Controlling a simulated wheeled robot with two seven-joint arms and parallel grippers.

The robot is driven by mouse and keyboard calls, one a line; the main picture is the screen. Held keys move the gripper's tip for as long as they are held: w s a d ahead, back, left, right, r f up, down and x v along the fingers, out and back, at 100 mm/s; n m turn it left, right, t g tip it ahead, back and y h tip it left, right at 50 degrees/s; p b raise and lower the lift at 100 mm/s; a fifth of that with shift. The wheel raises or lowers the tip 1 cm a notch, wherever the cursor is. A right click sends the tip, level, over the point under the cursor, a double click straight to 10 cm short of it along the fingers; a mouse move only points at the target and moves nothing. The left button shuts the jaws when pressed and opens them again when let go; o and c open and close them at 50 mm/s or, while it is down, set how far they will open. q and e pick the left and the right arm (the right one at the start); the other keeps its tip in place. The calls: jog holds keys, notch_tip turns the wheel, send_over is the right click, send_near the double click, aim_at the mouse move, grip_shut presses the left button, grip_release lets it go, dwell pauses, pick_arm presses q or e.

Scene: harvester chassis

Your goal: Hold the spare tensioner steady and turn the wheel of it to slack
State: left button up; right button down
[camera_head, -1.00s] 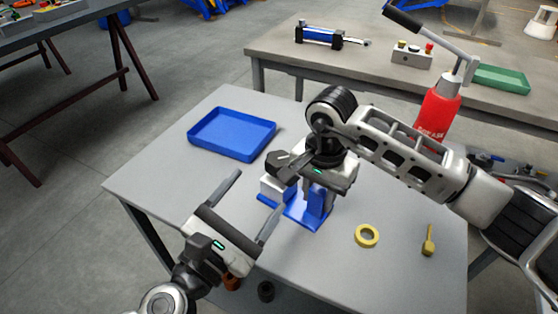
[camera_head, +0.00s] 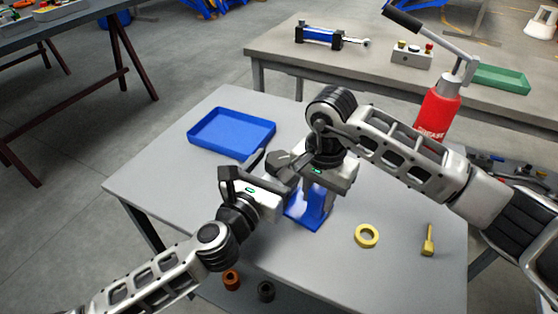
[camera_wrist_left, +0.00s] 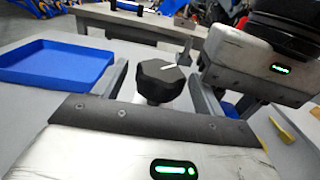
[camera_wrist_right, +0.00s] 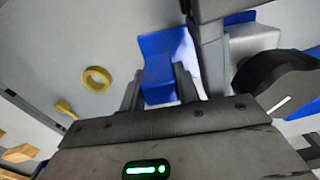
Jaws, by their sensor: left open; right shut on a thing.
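The spare tensioner (camera_head: 308,212) stands on the grey table, with a blue base and upright and a pale body. Its black wheel with a white mark line shows in the left wrist view (camera_wrist_left: 160,80) and at the right of the right wrist view (camera_wrist_right: 278,82). My right gripper (camera_wrist_right: 158,85) is shut on the blue upright of the tensioner from above and partly hides it in the head view. My left gripper (camera_wrist_left: 158,75) is open, with one finger on each side of the wheel; I cannot tell whether either touches it.
A blue tray (camera_head: 232,134) lies at the table's back left. A yellow ring (camera_head: 367,236) and a yellow tool (camera_head: 428,240) lie to the right. A red grease bottle (camera_head: 437,112) stands behind my right arm. The front of the table is clear.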

pick_arm(q)
jog(key=shift+w+d, duration=0.3)
jog(key=shift+w, duration=0.35)
jog(key=c, duration=1)
jog(key=shift+d+n+t+y, duration=0.1)
jog(key=shift+n+t+y, duration=0.2)
jog(key=shift+n+y, duration=0.4)
jog(key=shift+n+t+y, duration=0.4)
jog(key=shift+n+y, duration=0.4)
jog(key=shift+y, duration=0.8)
